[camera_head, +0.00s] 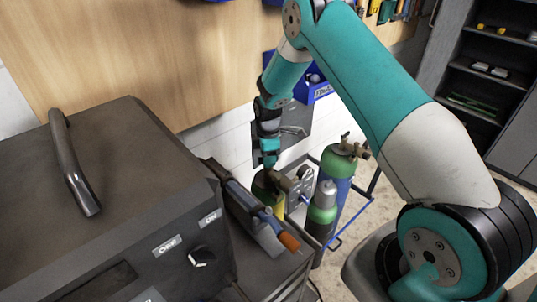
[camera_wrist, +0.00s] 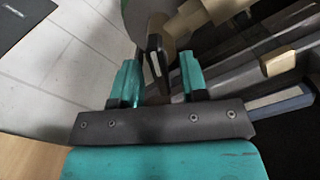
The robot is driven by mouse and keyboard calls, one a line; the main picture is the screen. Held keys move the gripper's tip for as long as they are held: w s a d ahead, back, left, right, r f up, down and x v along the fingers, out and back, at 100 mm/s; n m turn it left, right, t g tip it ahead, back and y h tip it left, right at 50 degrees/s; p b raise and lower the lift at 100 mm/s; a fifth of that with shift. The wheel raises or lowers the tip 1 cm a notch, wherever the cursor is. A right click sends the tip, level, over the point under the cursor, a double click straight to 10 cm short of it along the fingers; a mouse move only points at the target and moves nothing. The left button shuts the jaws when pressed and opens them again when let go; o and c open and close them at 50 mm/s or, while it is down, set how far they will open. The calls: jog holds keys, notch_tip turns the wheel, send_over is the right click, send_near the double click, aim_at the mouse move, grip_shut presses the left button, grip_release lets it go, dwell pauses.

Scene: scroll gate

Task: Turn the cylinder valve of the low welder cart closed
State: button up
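My gripper (camera_head: 268,161) points down beside the dark welder, over a cylinder (camera_head: 268,190) with a dark green shoulder and yellow body. Its top and any valve there are partly hidden by my gripper. In the wrist view my gripper (camera_wrist: 160,76) has its two teal fingers apart. A dark upright piece with a pale edge (camera_wrist: 156,57) shows between and beyond the fingertips. I cannot tell if it is the valve handle, and no finger clearly touches it. The welder cart (camera_head: 276,275) shows as a grey tray at the lower middle.
A grey-topped green cylinder (camera_head: 322,208) and a larger green and blue cylinder (camera_head: 341,165) with a brass valve stand close on the right. A blue trolley frame (camera_head: 350,224) is beside them. A torch with an orange tip (camera_head: 289,242) lies by the welder (camera_head: 130,190).

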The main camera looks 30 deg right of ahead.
grip_shut()
